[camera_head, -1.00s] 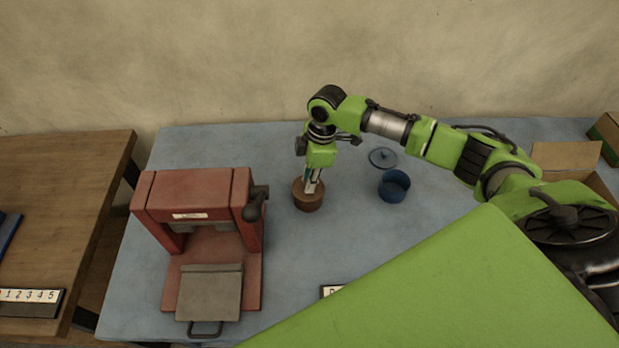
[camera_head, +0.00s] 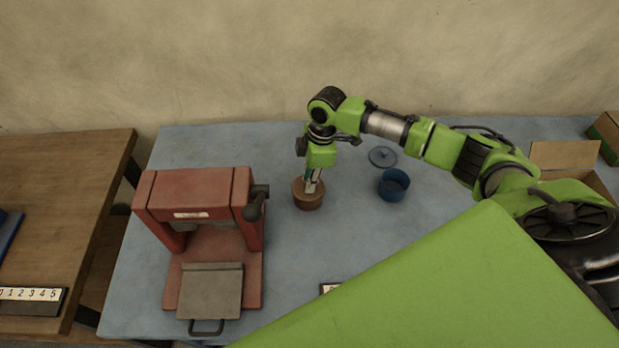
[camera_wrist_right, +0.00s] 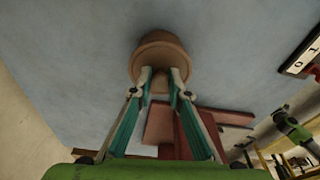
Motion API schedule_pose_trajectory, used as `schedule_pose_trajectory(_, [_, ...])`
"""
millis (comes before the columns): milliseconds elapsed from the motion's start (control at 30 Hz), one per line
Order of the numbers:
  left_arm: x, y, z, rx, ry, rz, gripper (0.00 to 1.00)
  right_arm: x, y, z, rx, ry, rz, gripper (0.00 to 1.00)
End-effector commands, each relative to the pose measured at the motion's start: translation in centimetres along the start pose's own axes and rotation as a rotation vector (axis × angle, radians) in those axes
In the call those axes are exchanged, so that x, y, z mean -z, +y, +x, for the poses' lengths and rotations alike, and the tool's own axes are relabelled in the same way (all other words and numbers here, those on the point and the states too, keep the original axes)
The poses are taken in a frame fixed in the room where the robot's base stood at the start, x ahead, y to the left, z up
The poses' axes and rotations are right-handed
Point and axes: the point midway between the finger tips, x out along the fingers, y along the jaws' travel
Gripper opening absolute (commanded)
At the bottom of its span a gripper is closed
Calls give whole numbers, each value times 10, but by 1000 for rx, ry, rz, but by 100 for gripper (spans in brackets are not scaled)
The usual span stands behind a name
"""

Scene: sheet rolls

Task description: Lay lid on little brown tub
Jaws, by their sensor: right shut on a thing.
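The little brown tub (camera_head: 308,203) stands on the blue-grey table, left of the middle in the head view. Its brown lid (camera_wrist_right: 158,62) is at the tub's mouth and looks level; whether it is fully seated cannot be told. My right gripper (camera_head: 312,187) points down from above, with its fingers shut on the lid's knob (camera_wrist_right: 160,84). The fingers hide part of the lid. The tub's side (camera_wrist_right: 158,36) also shows behind the lid in the right wrist view.
A blue tub (camera_head: 393,186) and its blue lid (camera_head: 383,156) lie to the right, under my right arm. A red press (camera_head: 200,200) with a grey plate stands to the left. A cardboard box (camera_head: 565,156) is at the far right.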

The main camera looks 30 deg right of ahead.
Motion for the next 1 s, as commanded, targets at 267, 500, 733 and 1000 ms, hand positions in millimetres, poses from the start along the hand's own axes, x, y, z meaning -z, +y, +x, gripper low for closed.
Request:
schedule_pose_trajectory(267, [0, 0, 0, 0, 0, 0, 40, 0, 0, 0, 0, 0, 0, 2])
schedule_pose_trajectory(500, [0, 0, 0, 0, 0, 0, 40, 0, 0, 0, 0, 0, 0, 36])
schedule_pose_trajectory(733, [0, 0, 0, 0, 0, 0, 40, 0, 0, 0, 0, 0, 0, 53])
schedule_pose_trajectory(1000, [0, 0, 0, 0, 0, 0, 40, 0, 0, 0, 0, 0, 0, 53])
